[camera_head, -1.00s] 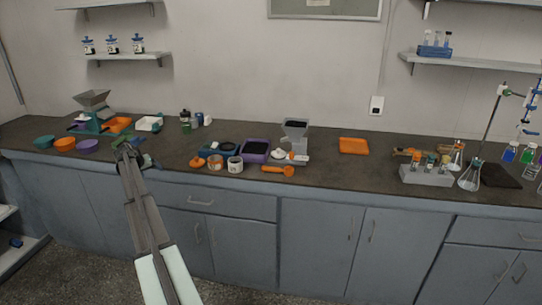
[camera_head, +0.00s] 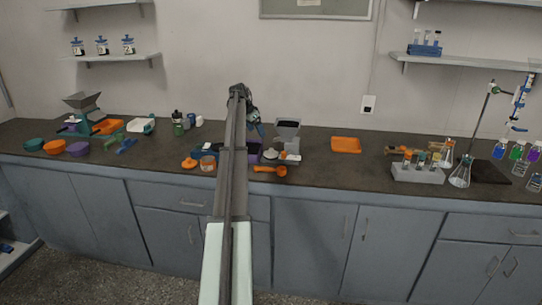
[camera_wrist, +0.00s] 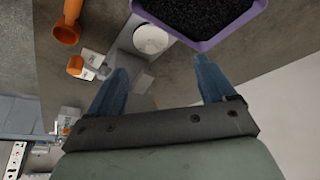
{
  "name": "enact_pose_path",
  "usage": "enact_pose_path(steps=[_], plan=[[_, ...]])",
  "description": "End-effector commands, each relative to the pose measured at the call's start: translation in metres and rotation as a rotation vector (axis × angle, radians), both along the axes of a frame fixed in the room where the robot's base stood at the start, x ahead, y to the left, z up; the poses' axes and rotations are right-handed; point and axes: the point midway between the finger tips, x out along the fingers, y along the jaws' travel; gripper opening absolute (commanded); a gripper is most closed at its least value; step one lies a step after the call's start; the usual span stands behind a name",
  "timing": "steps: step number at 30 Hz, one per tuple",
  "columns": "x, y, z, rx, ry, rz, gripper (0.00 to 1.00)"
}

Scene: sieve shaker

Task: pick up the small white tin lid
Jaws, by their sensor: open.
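In the wrist view the white lid (camera_wrist: 151,39) shows flat and round near the top middle, close to the tray's edge. My gripper (camera_head: 256,130) is above the bench, over the area of the purple tray. In the wrist view its two blue fingers (camera_wrist: 160,72) are wide apart with nothing between them. The lid appears beyond the fingertips, apart from them.
The purple tray (camera_wrist: 207,40) of black grains is beside the lid. An orange scoop (camera_head: 270,170) lies in front. An orange tray (camera_head: 346,145) is farther right, with bare bench between.

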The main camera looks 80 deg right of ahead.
Motion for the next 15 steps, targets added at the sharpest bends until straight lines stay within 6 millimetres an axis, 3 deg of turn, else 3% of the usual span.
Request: enact_pose_path(steps=[3, 7, 15], plan=[[-0.023, -0.003, 0.006, 0.009, -0.013, -0.051, 0.83], [-0.03, -0.004, 0.005, 0.013, -0.017, -0.068, 0.83], [-0.038, -0.013, -0.025, 0.013, -0.016, -0.067, 0.83]])
